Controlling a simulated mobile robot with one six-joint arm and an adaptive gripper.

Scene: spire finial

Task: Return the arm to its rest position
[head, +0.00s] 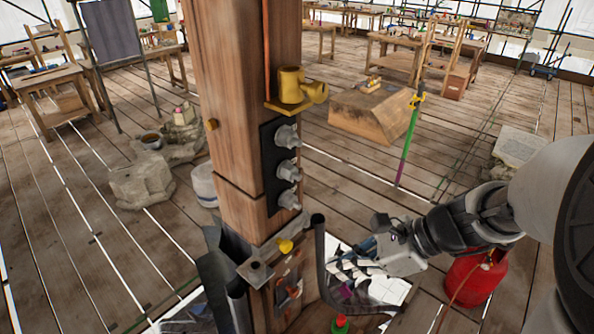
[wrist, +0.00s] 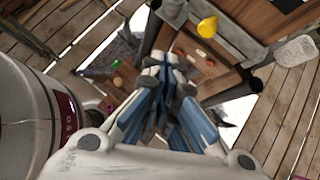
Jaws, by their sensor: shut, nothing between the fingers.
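My arm reaches in from the right in the head view. My gripper (head: 338,270) points left toward the lower part of the wooden post (head: 232,110), and appears apart from it. In the wrist view my gripper (wrist: 168,68) has its blue and white fingers together, with nothing between them. Beyond the fingertips are a wooden panel with small fittings (wrist: 205,65) and a yellow knob (wrist: 207,27). The yellow knob also shows on the post's collar in the head view (head: 285,246).
A yellow fitting (head: 292,88) and a black plate with grey knobs (head: 268,150) project from the post. A red gas cylinder (head: 472,280) stands below my arm. A green and purple rod (head: 408,140) stands behind. Stone blocks (head: 140,184) lie left; open plank floor lies between.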

